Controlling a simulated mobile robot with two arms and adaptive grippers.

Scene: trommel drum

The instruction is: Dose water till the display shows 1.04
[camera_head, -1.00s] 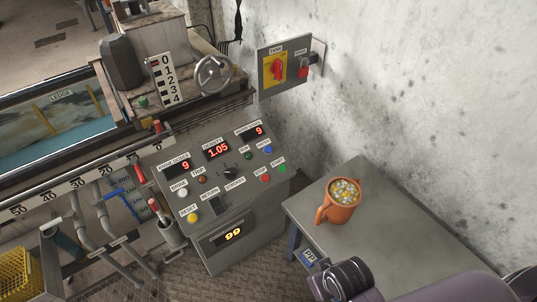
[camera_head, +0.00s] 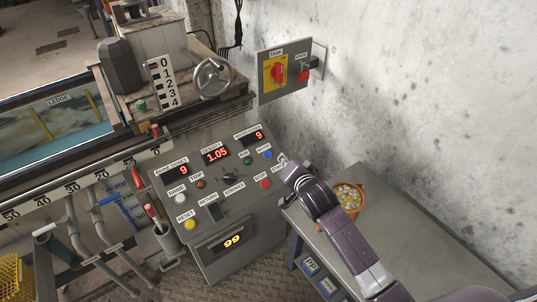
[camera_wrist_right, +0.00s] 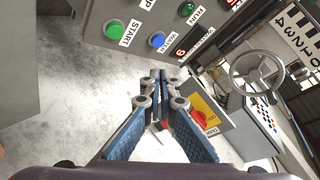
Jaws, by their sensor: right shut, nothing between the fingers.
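The sloped control panel (camera_head: 222,185) has a density display (camera_head: 215,155) that reads 1.05 in red. The blue button (camera_head: 268,154) sits at the panel's upper right; its label looks like WATER in the right wrist view (camera_wrist_right: 157,39). My right gripper (camera_head: 284,160) is shut and empty, just right of the blue button in the head view, over the green START button's place. In the right wrist view its fingertips (camera_wrist_right: 156,74) are together below the blue button, and the green START button (camera_wrist_right: 114,29) is left of it. I cannot tell any contact. My left gripper is not in view.
A red-and-yellow switch box (camera_head: 285,71) is on the wall. A handwheel (camera_head: 212,77) and a tank (camera_head: 55,122) are to the left.

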